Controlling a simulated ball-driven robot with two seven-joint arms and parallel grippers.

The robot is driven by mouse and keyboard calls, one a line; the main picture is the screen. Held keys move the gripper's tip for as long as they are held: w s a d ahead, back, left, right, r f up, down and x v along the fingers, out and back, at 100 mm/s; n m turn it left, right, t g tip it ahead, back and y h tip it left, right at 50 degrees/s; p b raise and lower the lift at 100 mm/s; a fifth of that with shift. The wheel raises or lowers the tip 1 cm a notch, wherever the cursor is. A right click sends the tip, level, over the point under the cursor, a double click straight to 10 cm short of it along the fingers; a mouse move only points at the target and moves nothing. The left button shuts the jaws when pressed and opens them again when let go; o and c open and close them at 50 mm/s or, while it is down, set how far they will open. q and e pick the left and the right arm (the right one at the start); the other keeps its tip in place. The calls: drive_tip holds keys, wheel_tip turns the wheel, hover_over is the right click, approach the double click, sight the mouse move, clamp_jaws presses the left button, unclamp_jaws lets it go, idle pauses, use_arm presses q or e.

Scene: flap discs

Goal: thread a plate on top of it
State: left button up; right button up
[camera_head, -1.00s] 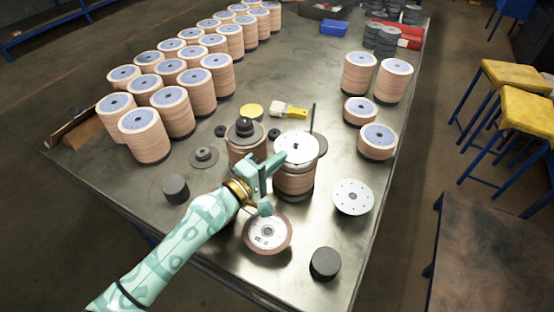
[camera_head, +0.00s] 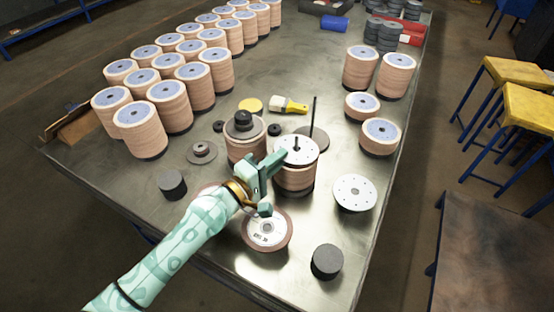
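A stack of brown flap discs (camera_head: 295,180) stands near the table's middle. A white plate with small holes (camera_head: 303,155) lies on top of it, and a short dark spindle tip shows through its centre. My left gripper (camera_head: 271,184) is at the stack's left front, its fingers spread apart. The upper finger is close to the plate's left edge; I cannot tell whether it touches. A second white plate (camera_head: 355,193) lies flat on the table to the right. My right gripper is not in view.
A weighted disc stack (camera_head: 245,148) stands just left of the plated one. A flap disc (camera_head: 267,231) and a black cylinder (camera_head: 326,262) are in front. A thin upright rod (camera_head: 314,112) stands behind. Many disc stacks (camera_head: 140,130) fill the left side.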

use_arm(q)
drive_tip(key=shift+s+f+g, duration=0.25)
drive_tip(key=shift+f+g, duration=0.05)
drive_tip(key=shift+f, duration=0.35)
drive_tip(key=b+v, duration=0.4)
drive_tip(key=v, duration=1.2)
drive_tip(key=shift+r, duration=0.3)
drive_tip(key=shift+w, duration=0.1)
drive_tip(key=shift+c, duration=0.5)
idle(0.5)
